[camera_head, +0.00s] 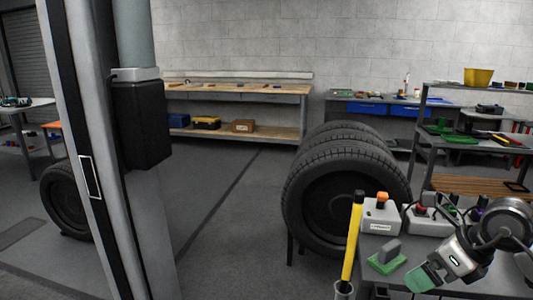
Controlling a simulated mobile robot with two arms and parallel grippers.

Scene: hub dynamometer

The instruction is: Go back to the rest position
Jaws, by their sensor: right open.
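My right gripper (424,277) shows at the lower right, with a green fingertip and a grey wrist. It is over the front of a grey workbench (489,285) and looks empty. Its second finger is hard to make out. My left gripper is out of view.
A grey box with an orange top (381,215) stands on the bench beside a yellow-handled tool (352,240). Large tyres (345,185) stand behind. A tall post (148,225) rises at left. The middle floor is clear. A wooden workbench (240,91) stands at the back wall.

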